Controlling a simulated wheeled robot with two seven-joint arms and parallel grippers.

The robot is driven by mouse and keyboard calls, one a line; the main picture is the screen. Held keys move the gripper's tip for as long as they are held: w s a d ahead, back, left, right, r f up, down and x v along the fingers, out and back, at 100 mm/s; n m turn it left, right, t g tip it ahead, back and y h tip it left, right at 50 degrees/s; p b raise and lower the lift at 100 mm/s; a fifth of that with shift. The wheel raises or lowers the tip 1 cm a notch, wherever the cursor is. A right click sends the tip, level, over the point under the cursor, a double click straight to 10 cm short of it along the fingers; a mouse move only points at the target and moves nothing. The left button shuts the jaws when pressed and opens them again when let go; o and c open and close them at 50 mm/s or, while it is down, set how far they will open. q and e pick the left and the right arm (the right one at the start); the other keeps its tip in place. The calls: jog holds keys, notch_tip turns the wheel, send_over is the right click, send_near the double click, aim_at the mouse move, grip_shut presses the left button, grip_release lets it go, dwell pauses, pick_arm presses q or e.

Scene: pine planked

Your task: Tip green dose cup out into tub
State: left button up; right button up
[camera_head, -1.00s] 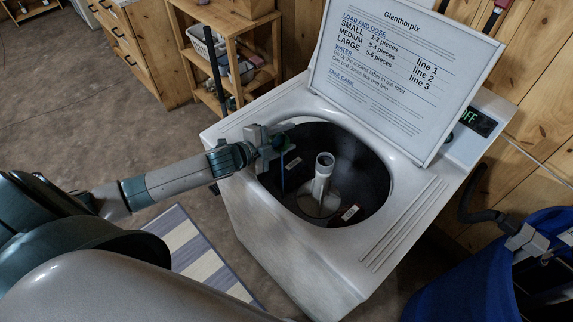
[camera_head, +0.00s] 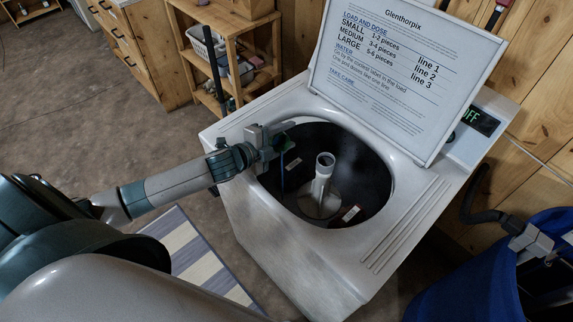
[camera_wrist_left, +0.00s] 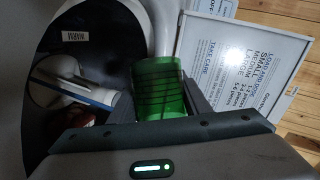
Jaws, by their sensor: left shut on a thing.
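My left gripper (camera_head: 268,146) is over the left rim of the open washer tub (camera_head: 350,160). It is shut on the green dose cup (camera_wrist_left: 160,88), which shows as translucent green with dark lines between the fingers in the left wrist view. In the head view the gripper mostly hides the cup, so its tilt and contents are hard to tell. A thin blue vertical streak (camera_head: 282,177) shows below the gripper, inside the tub opening. A white agitator post (camera_head: 322,175) stands in the tub's middle.
The raised lid (camera_head: 400,75) with a printed dosing chart stands behind the opening. A wooden shelf (camera_head: 232,70) stands behind left. A striped rug (camera_head: 195,262) lies on the floor.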

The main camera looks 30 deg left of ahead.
pick_arm(q)
jog(key=shift+b, duration=0.35)
jog(key=shift+s+d+r+m+t+y, duration=0.4)
jog(key=shift+d+m+t, duration=0.15)
jog(key=shift+m, duration=0.25)
dwell(0.5)
jog(key=shift+d+r+m+t+b, duration=0.15)
jog(key=shift+m+t+b, duration=0.1)
jog(key=shift+m+b, duration=0.35)
